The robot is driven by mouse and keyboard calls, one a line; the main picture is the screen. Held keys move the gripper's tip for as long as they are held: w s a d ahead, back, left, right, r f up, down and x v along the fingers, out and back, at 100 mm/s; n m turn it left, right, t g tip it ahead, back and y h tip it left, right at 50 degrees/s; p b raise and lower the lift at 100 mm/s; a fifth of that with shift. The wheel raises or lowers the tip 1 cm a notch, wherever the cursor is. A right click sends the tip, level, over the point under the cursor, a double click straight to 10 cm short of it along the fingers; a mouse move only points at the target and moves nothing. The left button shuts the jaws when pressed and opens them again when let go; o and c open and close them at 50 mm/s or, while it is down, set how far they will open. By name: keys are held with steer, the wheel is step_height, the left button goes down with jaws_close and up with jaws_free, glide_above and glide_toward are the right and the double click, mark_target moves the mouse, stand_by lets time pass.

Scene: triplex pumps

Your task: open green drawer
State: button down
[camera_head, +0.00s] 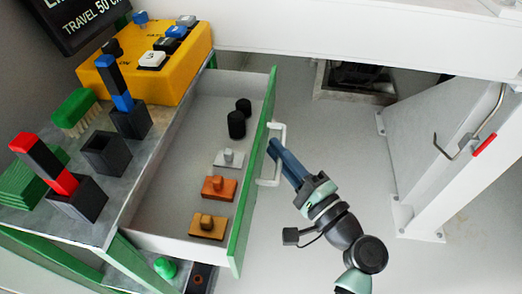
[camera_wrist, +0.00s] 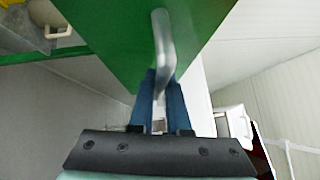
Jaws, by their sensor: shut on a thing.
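The green-fronted drawer (camera_head: 253,180) stands pulled out from the green-framed workbench, and its grey inside shows in the head view. A pale bar handle (camera_head: 279,150) is fixed to the outer face of its front. My gripper (camera_head: 276,148) has its blue fingers at this handle and is shut on it. In the wrist view the fingers (camera_wrist: 158,95) sit on either side of the handle (camera_wrist: 163,45), below the green front (camera_wrist: 110,35). The exact contact is partly hidden by the fingers.
The drawer holds two black cylinders (camera_head: 237,122) and several knobbed blocks (camera_head: 219,188). On the bench top are a yellow box (camera_head: 150,65) with switches, dark holders (camera_head: 107,153) and green brushes (camera_head: 76,110). A white frame post (camera_head: 450,170) stands at right. Grey floor lies between.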

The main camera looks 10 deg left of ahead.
steer(key=c, duration=0.9)
jaws_free()
steer(key=p+v, duration=0.1)
steer(key=v, duration=1.2)
